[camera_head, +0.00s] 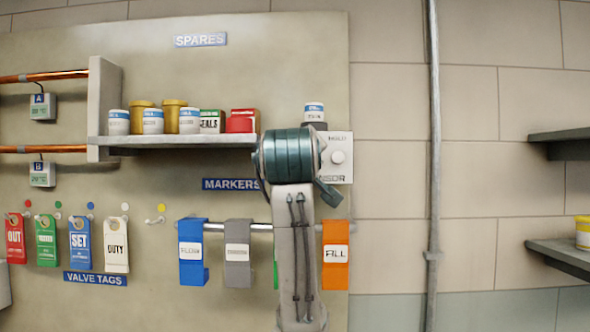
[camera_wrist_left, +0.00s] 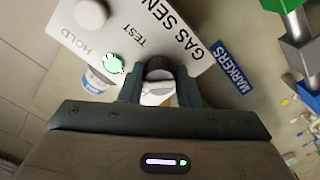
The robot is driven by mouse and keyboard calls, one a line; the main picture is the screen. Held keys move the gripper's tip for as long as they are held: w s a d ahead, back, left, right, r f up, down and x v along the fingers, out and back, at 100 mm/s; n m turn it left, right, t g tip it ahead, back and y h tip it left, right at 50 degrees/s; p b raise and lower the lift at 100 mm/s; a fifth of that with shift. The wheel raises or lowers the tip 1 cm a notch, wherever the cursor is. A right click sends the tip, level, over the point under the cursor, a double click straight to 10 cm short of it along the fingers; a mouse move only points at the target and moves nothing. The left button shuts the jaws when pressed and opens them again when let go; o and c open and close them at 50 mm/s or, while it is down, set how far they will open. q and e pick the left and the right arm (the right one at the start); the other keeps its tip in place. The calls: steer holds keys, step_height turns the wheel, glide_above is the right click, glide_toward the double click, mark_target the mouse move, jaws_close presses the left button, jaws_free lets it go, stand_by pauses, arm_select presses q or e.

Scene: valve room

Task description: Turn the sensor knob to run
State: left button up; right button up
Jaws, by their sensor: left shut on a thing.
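In the left wrist view the panel (camera_wrist_left: 175,50) shows the words HOLD, TEST and GAS SEN, with a white round button (camera_wrist_left: 90,14) and a lit green lamp (camera_wrist_left: 113,63). The dark sensor knob (camera_wrist_left: 158,67) is between the fingers of my left gripper (camera_wrist_left: 158,88), which is shut on it. The knob's pointer and any RUN mark are hidden. My right gripper is not in view.
A small white jar (camera_head: 314,112) stands on top of the box. A shelf (camera_head: 180,142) with jars and cartons is to the left. Below hang a blue marker (camera_head: 192,270), a grey marker (camera_head: 237,270) and an orange marker (camera_head: 335,272). A vertical pipe (camera_head: 433,200) runs at right.

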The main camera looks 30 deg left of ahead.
arm_select(q)
steer(key=n+b, duration=0.4)
steer(key=n, duration=0.3)
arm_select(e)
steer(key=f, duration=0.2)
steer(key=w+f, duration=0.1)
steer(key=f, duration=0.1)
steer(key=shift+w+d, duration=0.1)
arm_select(q)
steer(key=shift+n, duration=0.4)
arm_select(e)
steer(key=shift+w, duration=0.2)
arm_select(q)
steer(key=o, duration=0.8)
steer(key=shift+o, duration=0.8)
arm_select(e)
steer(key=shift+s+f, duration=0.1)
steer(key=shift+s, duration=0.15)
